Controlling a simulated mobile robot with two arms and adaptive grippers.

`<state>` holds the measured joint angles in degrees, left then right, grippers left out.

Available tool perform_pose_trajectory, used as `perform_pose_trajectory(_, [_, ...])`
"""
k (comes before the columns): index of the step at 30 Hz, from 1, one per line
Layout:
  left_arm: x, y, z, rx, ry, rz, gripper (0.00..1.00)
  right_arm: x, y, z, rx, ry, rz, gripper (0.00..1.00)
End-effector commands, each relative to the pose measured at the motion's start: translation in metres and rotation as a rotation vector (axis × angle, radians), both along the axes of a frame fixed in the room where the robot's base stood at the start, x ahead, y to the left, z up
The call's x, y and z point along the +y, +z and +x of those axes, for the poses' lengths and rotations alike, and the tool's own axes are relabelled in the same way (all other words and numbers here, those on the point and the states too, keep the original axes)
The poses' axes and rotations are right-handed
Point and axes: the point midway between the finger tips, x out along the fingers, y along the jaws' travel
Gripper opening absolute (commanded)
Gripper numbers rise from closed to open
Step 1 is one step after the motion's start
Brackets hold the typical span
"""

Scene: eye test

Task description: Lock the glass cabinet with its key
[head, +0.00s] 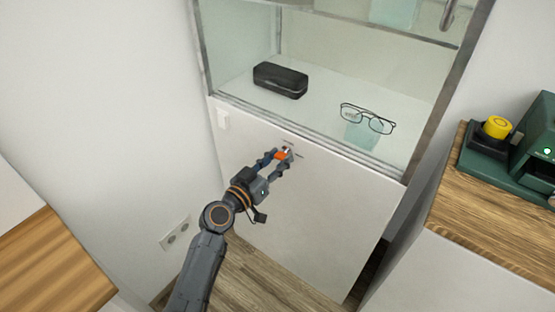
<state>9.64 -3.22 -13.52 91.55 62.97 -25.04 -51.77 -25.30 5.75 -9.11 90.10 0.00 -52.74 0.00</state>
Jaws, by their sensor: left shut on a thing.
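The glass cabinet (335,205) stands ahead, with a glazed upper part and a white lower panel. My left gripper (281,159) is at the upper part of this panel, just below the glass. It is shut on an orange-headed key (281,155), whose head shows between the fingertips. A small metallic lock (289,149) shows right beside the key, partly hidden by the fingers. I cannot tell how deep the key sits in it or how far it is turned. My right gripper is not in view.
Behind the glass lie a black case (280,80) and eyeglasses (368,119). A wooden counter (480,225) at right bears a green device (535,150) with a yellow knob (497,127). Another wooden top (50,265) is at lower left. A wall socket (174,233) is left of my arm.

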Motion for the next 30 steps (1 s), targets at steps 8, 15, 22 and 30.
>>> perform_pose_trajectory(8, [0.0,-0.001,0.0,0.149,0.0,-0.201,0.02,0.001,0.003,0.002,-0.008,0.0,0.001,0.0])
perform_pose_trajectory(15, [0.0,0.0,0.0,0.284,0.0,-0.387,0.02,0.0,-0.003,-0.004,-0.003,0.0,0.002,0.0])
perform_pose_trajectory(22, [0.0,-0.001,0.0,0.413,0.0,-0.564,0.02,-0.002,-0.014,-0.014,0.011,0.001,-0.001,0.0])
perform_pose_trajectory(30, [0.0,0.0,0.0,0.562,0.0,-0.768,0.02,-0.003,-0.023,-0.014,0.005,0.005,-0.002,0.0])
